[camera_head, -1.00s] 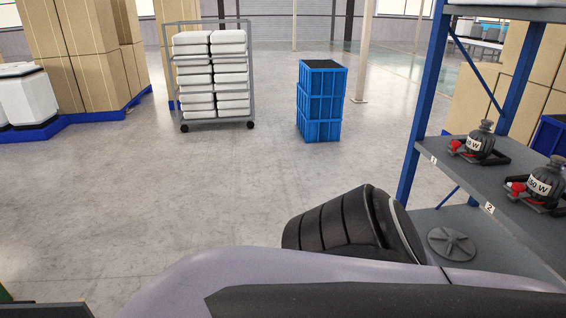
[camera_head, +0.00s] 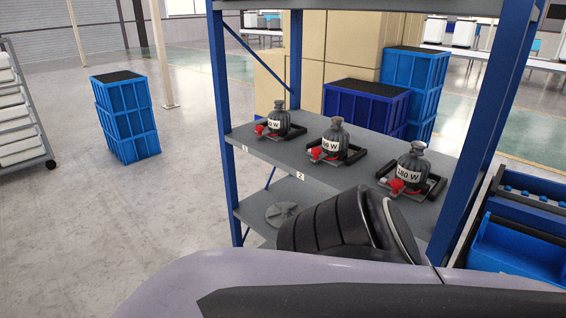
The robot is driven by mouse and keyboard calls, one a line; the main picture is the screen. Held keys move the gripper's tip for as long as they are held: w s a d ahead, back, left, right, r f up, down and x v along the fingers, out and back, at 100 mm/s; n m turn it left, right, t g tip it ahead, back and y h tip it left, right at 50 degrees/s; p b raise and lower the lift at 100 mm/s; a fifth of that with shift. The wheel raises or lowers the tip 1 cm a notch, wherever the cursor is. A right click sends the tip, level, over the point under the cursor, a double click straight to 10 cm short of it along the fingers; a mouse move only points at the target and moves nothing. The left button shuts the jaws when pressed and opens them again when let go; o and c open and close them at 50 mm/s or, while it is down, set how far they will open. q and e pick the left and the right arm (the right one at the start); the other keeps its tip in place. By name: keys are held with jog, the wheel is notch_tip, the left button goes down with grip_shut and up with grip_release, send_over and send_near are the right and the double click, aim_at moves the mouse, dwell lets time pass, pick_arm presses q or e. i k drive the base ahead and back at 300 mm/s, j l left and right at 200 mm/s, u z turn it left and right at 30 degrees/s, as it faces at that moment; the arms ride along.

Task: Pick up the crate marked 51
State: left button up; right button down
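No crate with a readable 51 shows. Blue crates stand in several places: a light-blue stack (camera_head: 126,118) on the floor at the left, a dark-blue crate (camera_head: 366,106) behind the shelf, and a lighter blue stack (camera_head: 413,85) beside it. Blue bins (camera_head: 517,246) stand at the right edge, partly cut off. One of my arms crosses the bottom of the view, with a black ribbed joint in front of the shelf. Neither gripper is in view.
A blue-framed rack with a grey shelf (camera_head: 250,143) stands close ahead and holds several dark bottles (camera_head: 335,136) marked in W, each on a black holder. A lower shelf (camera_head: 258,212) carries a grey disc. A wheeled rack (camera_head: 22,125) is at the left. Floor (camera_head: 110,215) at the left is clear.

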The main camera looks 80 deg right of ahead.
aim_at(500, 245)
jog(key=z, duration=4.2)
jog(key=i+l, duration=0.1)
jog(key=l, duration=0.6)
jog(key=l+u, duration=0.15)
jog(key=l, duration=0.55)
jog(key=i, duration=0.05)
